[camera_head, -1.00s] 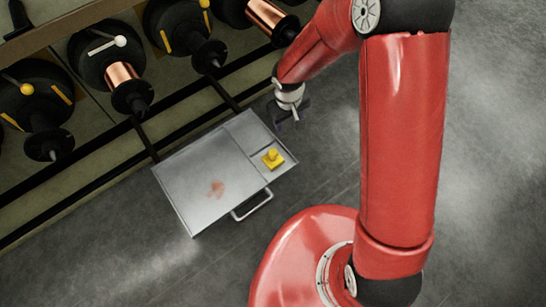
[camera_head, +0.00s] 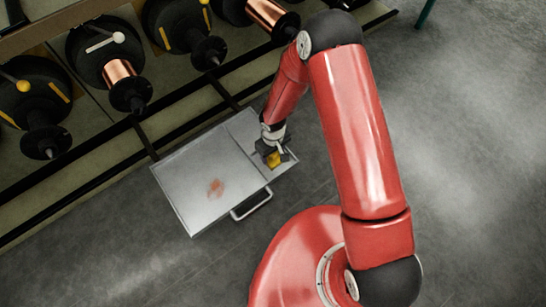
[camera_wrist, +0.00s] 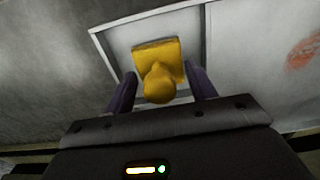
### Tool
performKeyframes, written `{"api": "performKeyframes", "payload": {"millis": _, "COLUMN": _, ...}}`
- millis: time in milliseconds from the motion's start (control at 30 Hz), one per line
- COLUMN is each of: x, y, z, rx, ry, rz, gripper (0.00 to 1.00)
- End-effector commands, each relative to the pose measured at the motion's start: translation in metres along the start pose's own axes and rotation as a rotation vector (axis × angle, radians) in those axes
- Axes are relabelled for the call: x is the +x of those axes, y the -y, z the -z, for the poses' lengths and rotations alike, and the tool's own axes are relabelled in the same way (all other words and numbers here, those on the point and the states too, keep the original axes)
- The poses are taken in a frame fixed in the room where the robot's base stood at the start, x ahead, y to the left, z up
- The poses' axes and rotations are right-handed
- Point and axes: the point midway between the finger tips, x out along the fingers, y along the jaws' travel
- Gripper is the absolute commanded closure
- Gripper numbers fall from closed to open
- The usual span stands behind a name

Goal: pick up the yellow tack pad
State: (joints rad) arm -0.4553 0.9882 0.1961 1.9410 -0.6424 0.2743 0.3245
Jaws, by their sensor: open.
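The yellow tack pad (camera_head: 274,160) sits in the small right compartment of a pale metal tray (camera_head: 183,178). In the head view my gripper (camera_head: 272,154) is over it and partly hides it. In the wrist view the yellow tack pad (camera_wrist: 157,62) shows a square base with a rounded knob toward me. My gripper (camera_wrist: 162,88) is open, with one dark finger on each side of the knob. I cannot tell whether the fingers touch it.
A reddish smudge (camera_head: 215,188) marks the tray's large compartment. A handle (camera_head: 251,205) sticks out from the tray's front edge. A rack with black spools (camera_head: 104,52), some wound with copper, stands behind. Grey floor (camera_head: 470,150) is clear at the right.

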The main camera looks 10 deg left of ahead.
Motion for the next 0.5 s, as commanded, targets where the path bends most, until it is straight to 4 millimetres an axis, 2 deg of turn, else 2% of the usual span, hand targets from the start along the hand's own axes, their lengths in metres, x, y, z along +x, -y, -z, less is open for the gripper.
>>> {"api": "performKeyframes", "payload": {"millis": 233, "x": 0.0016, "y": -0.0003, "z": 0.0002, "rx": 0.000, "ry": 0.000, "rz": 0.000, "gripper": 0.44}}
{"api": "performKeyframes", "payload": {"millis": 500, "x": 0.0015, "y": -0.0003, "z": 0.0002, "rx": 0.000, "ry": 0.000, "rz": 0.000, "gripper": 0.80}}
